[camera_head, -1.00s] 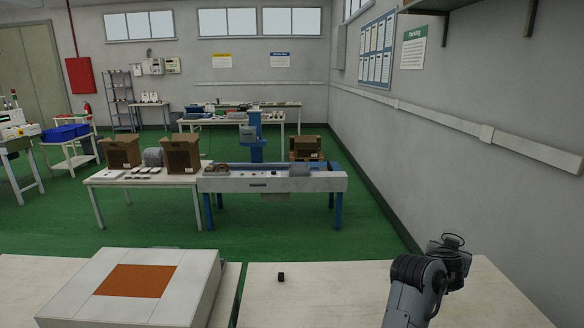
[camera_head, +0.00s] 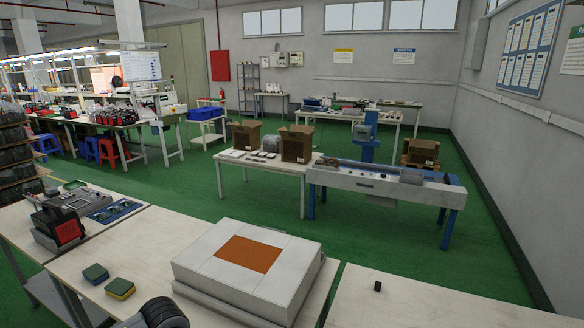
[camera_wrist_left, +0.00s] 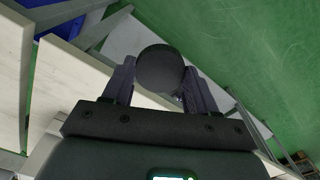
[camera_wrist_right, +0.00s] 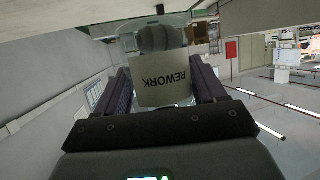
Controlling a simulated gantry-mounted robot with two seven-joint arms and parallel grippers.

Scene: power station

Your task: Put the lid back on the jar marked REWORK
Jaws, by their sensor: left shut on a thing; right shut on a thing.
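The jar (camera_wrist_right: 163,75) with the white REWORK label is clear and sits between the fingers of my right gripper (camera_wrist_right: 165,88) in the right wrist view. The label reads upside down there, and grey rounded shapes show through the clear wall. My right gripper is shut on the jar. In the left wrist view my left gripper (camera_wrist_left: 160,82) is shut on a dark round piece, which looks like the lid (camera_wrist_left: 160,68). I cannot tell from this view whether it has a knob.
A white box with an orange top panel (camera_head: 248,252) stands on the near bench. A small black block (camera_head: 377,286) lies to its right on bare bench. Two green-topped pads (camera_head: 95,273) and an instrument (camera_head: 65,225) are at left.

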